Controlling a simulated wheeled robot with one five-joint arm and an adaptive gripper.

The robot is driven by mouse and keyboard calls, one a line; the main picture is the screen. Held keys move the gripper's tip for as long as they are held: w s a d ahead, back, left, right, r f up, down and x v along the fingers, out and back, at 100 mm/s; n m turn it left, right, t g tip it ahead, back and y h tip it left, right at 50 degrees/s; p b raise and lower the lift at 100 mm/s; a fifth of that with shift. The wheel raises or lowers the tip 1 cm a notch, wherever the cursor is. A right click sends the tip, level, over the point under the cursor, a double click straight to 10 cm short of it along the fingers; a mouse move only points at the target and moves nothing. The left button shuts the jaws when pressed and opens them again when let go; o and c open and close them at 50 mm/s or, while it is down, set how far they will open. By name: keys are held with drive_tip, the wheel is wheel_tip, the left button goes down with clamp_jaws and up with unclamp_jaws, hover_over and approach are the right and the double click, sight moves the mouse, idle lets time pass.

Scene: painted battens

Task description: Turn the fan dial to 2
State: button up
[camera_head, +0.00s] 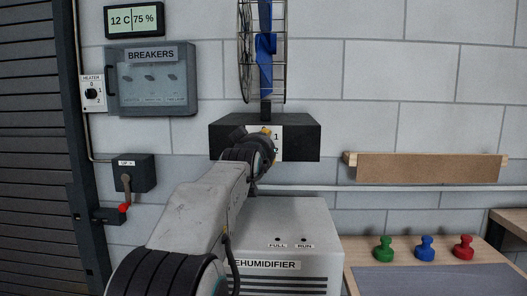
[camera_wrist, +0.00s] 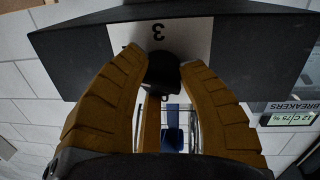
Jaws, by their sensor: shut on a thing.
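The fan's dark box (camera_head: 302,140) is on the wall in the head view, with the blue-bladed fan (camera_head: 266,60) above it. A white plate (camera_head: 277,153) on its front shows the marks 1 and 2 right of my gripper (camera_head: 262,138). In the wrist view the plate is upside down and shows a 3. There the black fan dial (camera_wrist: 162,75) sits between the two brown fingers of my gripper (camera_wrist: 161,60), which is shut on it. The dial is hidden behind my gripper in the head view. I cannot tell which mark its pointer faces.
A dehumidifier (camera_head: 300,225) stands below the box. Left are a breaker box (camera_head: 155,90), a heater dial (camera_head: 92,93) and a red-ended lever (camera_head: 125,190).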

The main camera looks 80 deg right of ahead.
drive_tip(key=shift+w+r, duration=0.1)
drive_tip(key=shift+r, duration=0.25)
drive_tip(key=o, duration=1.2)
drive_tip(key=shift+f, duration=0.25)
drive_tip(key=a, duration=1.2)
drive_tip(key=shift+w+r, duration=0.2)
drive_tip(key=shift+r, duration=0.1)
drive_tip(key=shift+w, duration=0.1)
